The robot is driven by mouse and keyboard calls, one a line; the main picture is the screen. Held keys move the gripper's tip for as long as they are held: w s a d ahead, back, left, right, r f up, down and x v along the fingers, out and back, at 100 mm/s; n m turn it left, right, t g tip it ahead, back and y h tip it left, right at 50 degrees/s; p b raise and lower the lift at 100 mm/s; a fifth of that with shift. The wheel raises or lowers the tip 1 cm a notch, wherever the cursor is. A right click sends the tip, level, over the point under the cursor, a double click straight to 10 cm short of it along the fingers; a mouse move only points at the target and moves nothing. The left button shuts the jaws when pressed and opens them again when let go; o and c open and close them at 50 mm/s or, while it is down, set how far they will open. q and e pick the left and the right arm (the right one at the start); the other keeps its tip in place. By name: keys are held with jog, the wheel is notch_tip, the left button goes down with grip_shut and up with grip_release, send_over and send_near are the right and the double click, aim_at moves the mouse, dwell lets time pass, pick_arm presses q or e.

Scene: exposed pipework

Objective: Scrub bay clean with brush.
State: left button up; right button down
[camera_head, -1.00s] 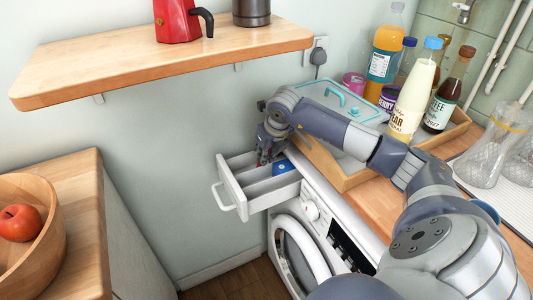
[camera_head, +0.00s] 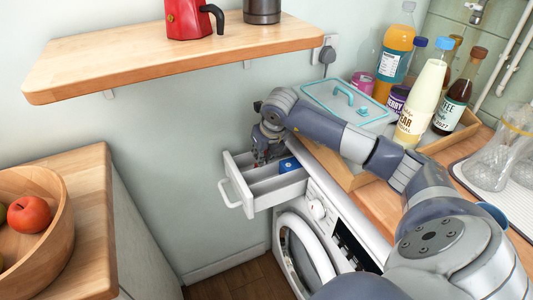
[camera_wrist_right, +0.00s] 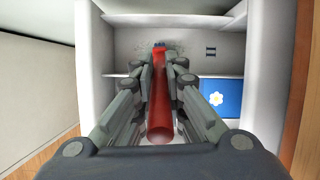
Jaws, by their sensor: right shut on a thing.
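The pulled-out white washing-machine drawer (camera_head: 237,190) is divided into bays. My right gripper (camera_head: 262,160) reaches down into it from above. In the right wrist view its fingers (camera_wrist_right: 158,75) are shut on a red brush (camera_wrist_right: 160,105), whose handle points toward the camera. The brush's far end is inside a bay with dark specks of grime (camera_wrist_right: 190,44) on its surface. Whether the bristles touch there I cannot tell. A blue packet with a white flower (camera_wrist_right: 222,98) sits in a neighbouring bay; it also shows in the head view (camera_head: 289,165). My left gripper is not in view.
A wooden shelf (camera_head: 170,58) with a red moka pot (camera_head: 187,20) overhangs at upper left. A wooden tray with bottles (camera_head: 420,105) and a teal-trimmed clear lid (camera_head: 345,105) stand on the counter right of the drawer. A fruit bowl (camera_head: 35,235) is at left.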

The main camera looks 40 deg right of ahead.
dwell(0.3)
jog(key=shift+w+a, duration=0.2)
jog(key=shift+a, duration=0.7)
jog(key=shift+a, duration=0.1)
jog(key=shift+w+a, duration=0.25)
jog(key=shift+a, duration=0.5)
jog(key=shift+d, duration=0.2)
jog(key=shift+s+d+b, duration=0.25)
jog(key=shift+d+b, duration=0.05)
jog(key=shift+d, duration=0.45)
